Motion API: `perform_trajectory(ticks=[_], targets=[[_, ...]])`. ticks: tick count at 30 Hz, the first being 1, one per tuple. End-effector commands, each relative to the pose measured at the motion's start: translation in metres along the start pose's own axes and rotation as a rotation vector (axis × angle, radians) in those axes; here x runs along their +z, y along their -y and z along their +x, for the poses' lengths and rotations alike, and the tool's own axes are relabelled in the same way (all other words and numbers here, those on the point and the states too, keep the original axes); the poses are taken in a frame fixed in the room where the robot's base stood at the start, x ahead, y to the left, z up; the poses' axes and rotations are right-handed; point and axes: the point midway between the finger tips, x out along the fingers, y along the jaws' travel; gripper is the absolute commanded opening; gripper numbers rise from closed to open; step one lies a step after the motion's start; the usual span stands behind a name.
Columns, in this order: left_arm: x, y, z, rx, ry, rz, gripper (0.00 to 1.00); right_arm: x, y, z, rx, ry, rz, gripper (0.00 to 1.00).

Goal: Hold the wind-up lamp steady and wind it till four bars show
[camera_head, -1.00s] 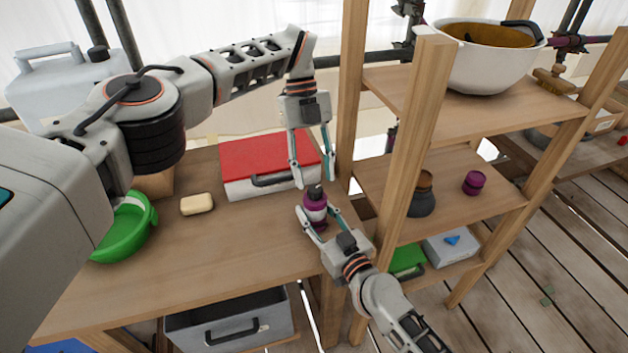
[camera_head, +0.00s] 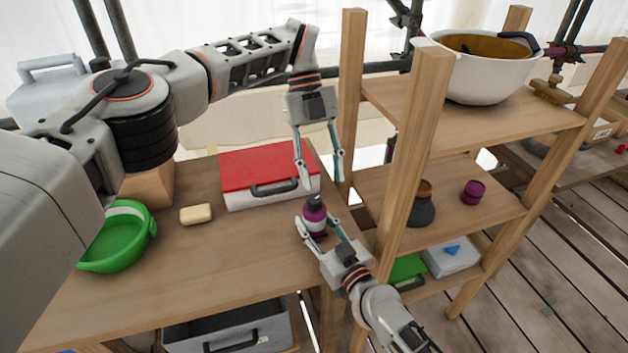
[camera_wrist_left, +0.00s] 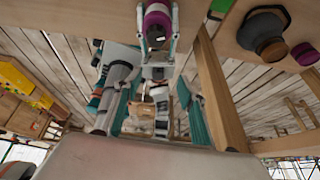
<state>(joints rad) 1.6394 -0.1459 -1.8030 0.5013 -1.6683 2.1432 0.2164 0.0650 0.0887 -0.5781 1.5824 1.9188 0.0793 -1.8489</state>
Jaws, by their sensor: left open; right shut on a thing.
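The wind-up lamp (camera_head: 314,222) is a small upright purple cylinder with a dark top and a pale band, near the right end of the wooden table. My right gripper (camera_head: 318,231) is shut on its body, one finger on each side. My left gripper (camera_head: 321,183) is open and empty, pointing down just above the lamp's top, with a small gap. In the left wrist view, the lamp (camera_wrist_left: 157,20) shows at the top edge between the right gripper's fingers. The bars on the lamp cannot be read.
A red-lidded case (camera_head: 262,170) stands just behind the lamp. A soap-like block (camera_head: 196,214) and a green bowl (camera_head: 118,245) lie to the left. A wooden shelf post (camera_head: 413,150) rises close on the right. The table's front middle is clear.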

Motion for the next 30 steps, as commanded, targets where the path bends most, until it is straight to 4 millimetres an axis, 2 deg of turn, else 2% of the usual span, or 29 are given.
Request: perform_trajectory(ticks=[1,4,6,10,14,17,22,26,30], targets=[[-0.006,0.006,0.024,-0.02,-0.045,0.043,0.41,0.0,0.0,0.0,0.0,0.0,0.0,0.13],[-0.025,0.025,0.07,-0.103,-0.137,0.146,0.41,0.0,0.0,0.0,0.0,0.0,0.0,0.13],[-0.044,0.042,0.1,-0.185,-0.208,0.217,0.41,0.0,0.0,0.0,0.0,0.0,0.0,0.13],[-0.086,0.072,0.139,-0.368,-0.326,0.311,0.41,0.0,0.0,0.0,0.0,0.0,0.0,0.13],[-0.127,0.099,0.155,-0.573,-0.43,0.351,0.41,0.0,0.0,0.0,0.0,0.0,0.0,0.13],[-0.152,0.116,0.154,-0.739,-0.498,0.347,0.41,0.0,0.0,0.0,0.0,0.0,0.0,0.13],[-0.181,0.133,0.13,-1.027,-0.593,0.278,0.41,0.0,0.0,0.0,0.0,0.0,0.0,0.13],[-0.186,0.134,0.101,-1.241,-0.644,0.178,0.41,0.0,0.0,0.0,0.0,0.001,0.0,0.13],[-0.175,0.122,0.065,-1.456,-0.681,0.031,0.41,0.0,0.0,0.0,0.001,0.001,0.0,0.13]])
